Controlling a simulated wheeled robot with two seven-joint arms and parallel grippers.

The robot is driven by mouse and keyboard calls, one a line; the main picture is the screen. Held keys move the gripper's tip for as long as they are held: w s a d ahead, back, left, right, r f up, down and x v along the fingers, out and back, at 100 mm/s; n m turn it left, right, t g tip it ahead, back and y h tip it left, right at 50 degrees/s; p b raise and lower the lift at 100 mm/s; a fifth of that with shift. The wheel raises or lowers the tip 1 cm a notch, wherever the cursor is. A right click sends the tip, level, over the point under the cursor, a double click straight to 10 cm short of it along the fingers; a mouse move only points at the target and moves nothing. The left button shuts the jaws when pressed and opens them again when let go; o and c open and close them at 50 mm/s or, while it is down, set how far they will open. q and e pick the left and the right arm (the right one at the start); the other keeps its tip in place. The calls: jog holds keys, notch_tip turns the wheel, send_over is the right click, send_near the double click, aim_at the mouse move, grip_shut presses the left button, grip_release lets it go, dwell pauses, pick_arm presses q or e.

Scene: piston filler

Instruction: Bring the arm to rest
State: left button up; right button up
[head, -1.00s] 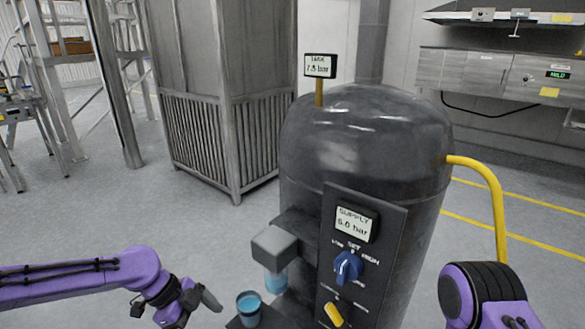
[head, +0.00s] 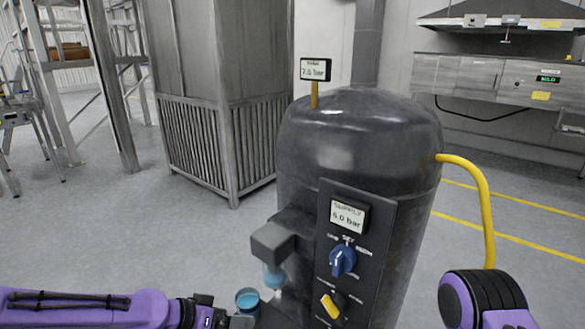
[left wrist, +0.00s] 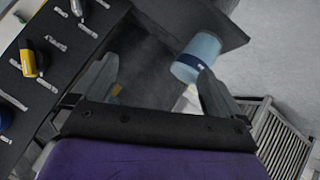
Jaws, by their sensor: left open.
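My left arm comes in low from the left in the head view. Its gripper (head: 235,321) is at the bottom edge, partly cut off, just left of and below the blue cup (head: 247,300). In the left wrist view the jaws (left wrist: 155,90) are apart with nothing held between them. The cup (left wrist: 197,57) shows there beyond the right-hand finger, on a dark plate (left wrist: 195,18). I cannot tell whether finger and cup touch. My right arm shows at the lower right; its gripper is out of view.
A dark tank (head: 360,130) stands in front of me. Its panel carries a blue knob (head: 343,259), a yellow knob (head: 331,306) and a SUPPLY display (head: 348,215) reading 6.0 bar. A grey filler head (head: 272,241) juts left. A yellow pipe (head: 486,205) bends down on the right.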

pick_arm(q)
jog(key=s+a+f+n+y+b, duration=0.1)
jog(key=s+a+f+n+y, duration=0.15)
jog(key=s+f+n, duration=0.45)
jog(key=s+a+f+n+y+b, duration=0.1)
jog(key=s+a+f+n+y, duration=0.2)
jog(key=f, duration=0.7)
jog(key=s+a+f+g+y+b, duration=0.1)
jog(key=s+a+f+y, duration=0.2)
jog(key=s, duration=0.6)
jog(key=s+a+f+n+g+y+b, duration=0.1)
jog(key=s+a+f+y, duration=0.2)
jog(key=s+a, duration=0.4)
jog(key=shift+s+a+f+n, duration=0.2)
jog(key=shift+s+f+n, duration=0.1)
jog(key=shift+s+f, duration=0.65)
